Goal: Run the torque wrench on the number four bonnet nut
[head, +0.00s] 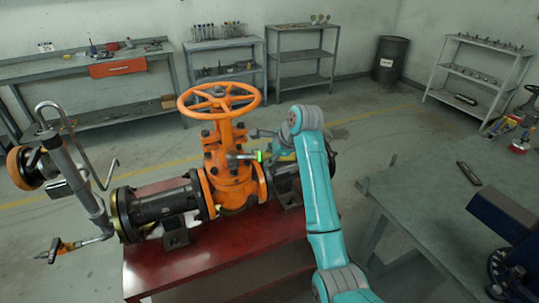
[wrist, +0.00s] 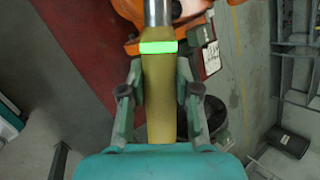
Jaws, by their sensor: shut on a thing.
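The orange gate valve (head: 229,170) stands upright on a red bench, with its orange handwheel (head: 219,98) on top. My gripper (head: 270,148) is at the right side of the valve's bonnet. In the wrist view my gripper (wrist: 160,90) is shut on the yellow handle of the torque wrench (wrist: 159,110). The wrench has a lit green band and a grey metal shaft running toward the orange valve. In the head view the wrench (head: 242,155) lies roughly level against the bonnet flange. Its far end and the number four nut cannot be made out.
Dark pipe sections flank the valve on the red bench (head: 215,253). A grey-green worktable (head: 430,205) stands close on the right with a dark blue vise-like block (head: 505,220). Open floor lies behind.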

